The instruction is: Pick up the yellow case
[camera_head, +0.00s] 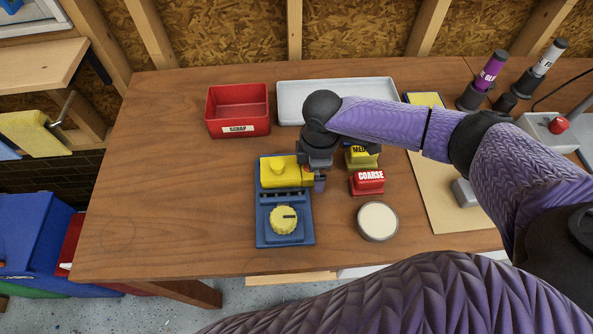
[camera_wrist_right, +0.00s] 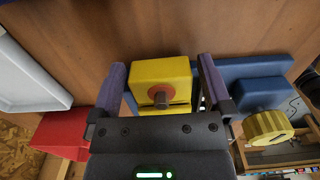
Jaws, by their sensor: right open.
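The yellow case (camera_head: 285,179) sits on the far end of a blue device (camera_head: 262,225) with a ribbed yellow knob. A rounded yellow bump is on top of the case. My right gripper (camera_head: 312,180) is at the case's right end, low over the table. In its wrist view my right gripper (camera_wrist_right: 162,80) is open, with a finger on each side of the case. I cannot tell whether they touch it. My left gripper is not in view.
A red COARSE block (camera_head: 368,183), a yellow block (camera_head: 362,157) and a round pale-topped tin (camera_head: 378,222) stand close to the right. Behind are a red SCRAP bin (camera_head: 238,111) and a pale tray (camera_head: 335,101). The table's left side is clear.

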